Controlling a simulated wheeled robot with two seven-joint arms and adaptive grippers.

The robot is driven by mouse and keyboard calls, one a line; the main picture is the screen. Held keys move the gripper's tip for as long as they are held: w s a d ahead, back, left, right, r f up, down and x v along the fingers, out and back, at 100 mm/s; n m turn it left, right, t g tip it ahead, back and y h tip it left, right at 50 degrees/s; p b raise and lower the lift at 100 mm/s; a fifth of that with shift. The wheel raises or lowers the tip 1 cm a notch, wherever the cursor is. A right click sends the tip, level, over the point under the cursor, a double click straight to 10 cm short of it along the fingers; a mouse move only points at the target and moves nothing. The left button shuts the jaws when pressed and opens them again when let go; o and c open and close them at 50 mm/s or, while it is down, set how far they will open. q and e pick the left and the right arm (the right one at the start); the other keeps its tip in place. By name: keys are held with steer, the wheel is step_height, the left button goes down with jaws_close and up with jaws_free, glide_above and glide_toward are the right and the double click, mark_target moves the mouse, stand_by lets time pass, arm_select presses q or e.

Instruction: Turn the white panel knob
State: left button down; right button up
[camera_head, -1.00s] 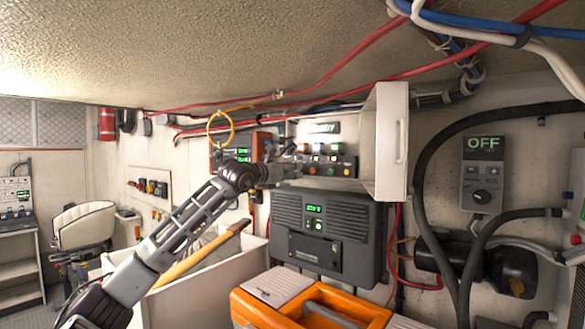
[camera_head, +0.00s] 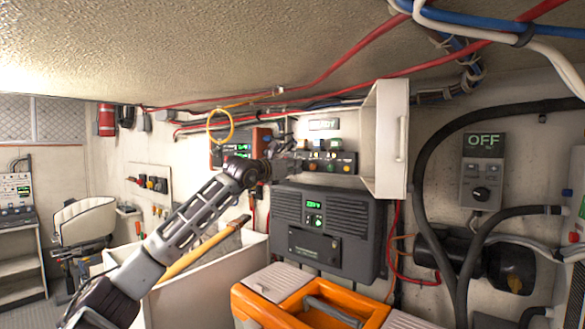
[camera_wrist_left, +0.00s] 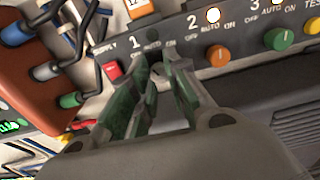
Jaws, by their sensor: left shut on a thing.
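The dark control panel (camera_head: 347,168) is on the back wall, left of an open white cover door (camera_head: 391,150). In the left wrist view, the panel (camera_wrist_left: 240,66) has numbered positions, with an orange knob (camera_wrist_left: 217,56) at 2 and a green knob (camera_wrist_left: 278,39) at 3. My left gripper (camera_head: 288,163) is at the panel's left end. In the left wrist view its fingers (camera_wrist_left: 156,66) are closed in at position 1, beside a red switch (camera_wrist_left: 112,70). The white knob is hidden between the fingers; its angle cannot be seen. My right gripper is not in view.
A dark grey unit (camera_head: 345,220) is right below the panel. An orange toolbox (camera_head: 262,312) and a white bin (camera_head: 180,300) are lower in front. A yellow ring (camera_head: 221,126) hangs left of the panel. Hoses run at the right.

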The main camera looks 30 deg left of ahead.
arm_select(q)
steer(key=n+b, duration=0.3)
steer(key=b, duration=0.1)
stand_by(0.7)
steer(key=c, duration=1.3)
jaws_free()
steer(key=shift+c, duration=0.2)
